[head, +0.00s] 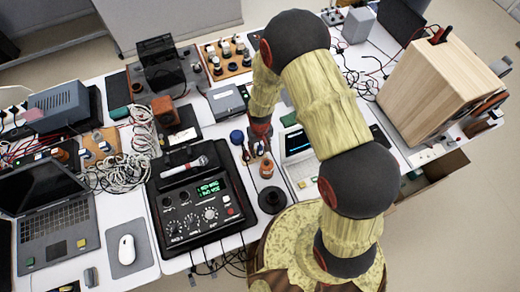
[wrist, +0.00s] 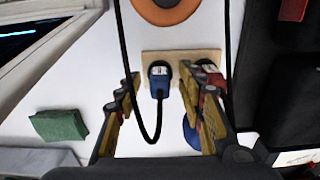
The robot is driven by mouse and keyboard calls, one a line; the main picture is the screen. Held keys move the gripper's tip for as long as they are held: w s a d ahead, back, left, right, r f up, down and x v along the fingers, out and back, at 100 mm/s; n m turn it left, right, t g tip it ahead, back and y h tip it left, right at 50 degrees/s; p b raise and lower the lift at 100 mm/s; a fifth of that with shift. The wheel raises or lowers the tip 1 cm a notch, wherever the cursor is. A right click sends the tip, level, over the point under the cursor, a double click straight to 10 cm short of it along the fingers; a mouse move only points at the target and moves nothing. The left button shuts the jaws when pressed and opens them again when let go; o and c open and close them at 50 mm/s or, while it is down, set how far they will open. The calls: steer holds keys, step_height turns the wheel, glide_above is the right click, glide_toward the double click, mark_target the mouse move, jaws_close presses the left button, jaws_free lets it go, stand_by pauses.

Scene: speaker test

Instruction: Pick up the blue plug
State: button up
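The blue plug (wrist: 159,84) sits in a small beige socket board (wrist: 181,55) in the wrist view, with a black cable looping from it. A red plug (wrist: 210,79) is beside it on the right, partly behind a finger. My gripper (wrist: 159,75) is open, with one finger on each side of the blue plug; the right finger lies between the two plugs. I cannot tell whether either finger touches a plug. In the head view my gripper (head: 261,136) points down at the white table, and the blue plug is too small to make out.
A blue round object (head: 237,136) and a green block (wrist: 60,125) lie near my gripper. A black mixer (head: 200,205) with a microphone stands left. The table is crowded with cables.

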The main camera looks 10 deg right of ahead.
steer(key=shift+c, duration=0.5)
jaws_close()
steer(key=shift+r, duration=0.2)
